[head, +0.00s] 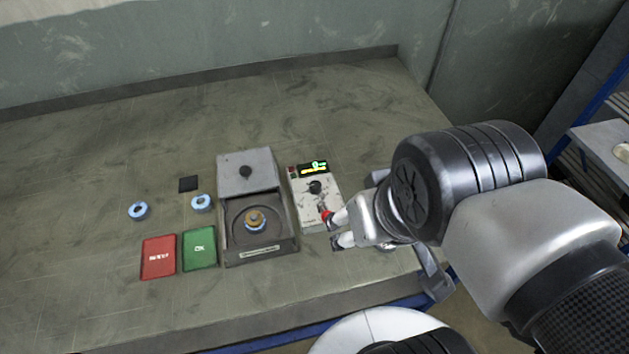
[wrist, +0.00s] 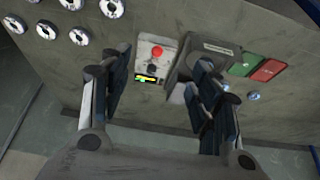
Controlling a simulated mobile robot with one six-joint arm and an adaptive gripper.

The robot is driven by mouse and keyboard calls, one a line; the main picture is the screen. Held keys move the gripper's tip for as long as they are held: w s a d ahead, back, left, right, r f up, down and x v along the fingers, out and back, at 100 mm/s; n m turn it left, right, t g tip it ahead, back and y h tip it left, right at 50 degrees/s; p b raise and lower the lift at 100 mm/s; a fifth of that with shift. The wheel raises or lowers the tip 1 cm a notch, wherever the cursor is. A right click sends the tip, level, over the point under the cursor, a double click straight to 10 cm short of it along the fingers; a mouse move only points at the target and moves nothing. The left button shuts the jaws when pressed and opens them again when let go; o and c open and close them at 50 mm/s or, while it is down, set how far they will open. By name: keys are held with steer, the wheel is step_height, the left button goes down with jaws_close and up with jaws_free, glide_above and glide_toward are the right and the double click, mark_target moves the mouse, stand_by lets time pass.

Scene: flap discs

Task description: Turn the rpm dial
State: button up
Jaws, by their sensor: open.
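The rpm dial (head: 315,187) is a dark round knob on a pale control box (head: 308,215). A lit display (head: 314,168) sits above it and a red button (head: 325,214) below it. My gripper (head: 341,228) is open and empty near the box's lower right, its fingers partly over that side in the head view. In the wrist view the control box (wrist: 142,56) appears between the open fingers (wrist: 161,62), with the red button (wrist: 157,52) and the display (wrist: 146,78). The dial (wrist: 153,66) is small there. Whether a finger touches the box is unclear.
Left of the box stands an open-lidded machine (head: 287,240) holding a disc (head: 255,218). Further left are green (head: 199,248) and red (head: 159,256) trays, two blue rings (head: 138,210) and a black square (head: 188,184). Several white round discs (wrist: 79,37) lie opposite. The back of the table is clear.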

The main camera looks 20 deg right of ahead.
steer(key=shift+c, duration=0.2)
steer(key=shift+w+r, duration=0.1)
steer(key=shift+c, duration=0.6)
steer(key=w+r+n, duration=0.1)
steer(key=w+r+n+p, duration=0.1)
steer(key=w, duration=0.1)
steer(key=w+g+p, duration=0.1)
steer(key=w, duration=0.1)
steer(key=shift+w+r+n, duration=0.1)
steer(key=shift+r+n, duration=0.3)
steer(key=shift+c, duration=0.2)
steer(key=n+g+p, duration=0.4)
steer(key=n+p, duration=0.2)
steer(key=n, duration=0.5)
glide_above(316, 184)
step_height(316, 184, down, 8)
step_height(316, 184, down, 17)
steer(key=b, duration=0.5)
steer(key=shift+r, duration=0.1)
steer(key=shift+c, duration=0.6)
steer(key=c, duration=1)
